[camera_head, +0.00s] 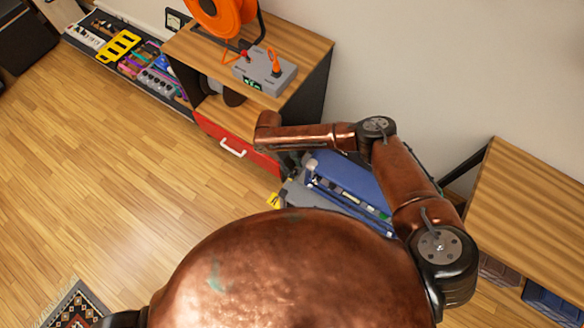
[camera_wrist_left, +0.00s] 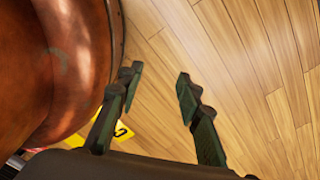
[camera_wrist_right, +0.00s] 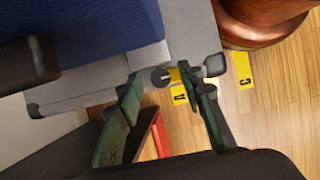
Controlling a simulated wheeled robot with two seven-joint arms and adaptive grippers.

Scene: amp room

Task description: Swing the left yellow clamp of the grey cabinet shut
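The grey cabinet (camera_head: 296,198), with a blue upper part (camera_head: 350,178), stands partly hidden behind my right arm and body in the head view. In the right wrist view its grey edge (camera_wrist_right: 85,85) runs across, with a blue panel above. A small yellow piece (camera_wrist_right: 174,74) beside a round black knob shows at that edge; it may be the left clamp, but its angle is unclear. My right gripper (camera_wrist_right: 166,88) is open, its fingertips on either side of the knob in the picture; contact cannot be told. My left gripper (camera_wrist_left: 158,82) is open and empty above the floor.
A wooden unit with a red drawer (camera_head: 240,148) stands close to my right gripper, bearing a grey box (camera_head: 265,73) and an orange reel (camera_head: 222,18). Yellow lettered markers (camera_wrist_right: 244,70) lie on the floor. A wooden bench (camera_head: 530,205) is at right.

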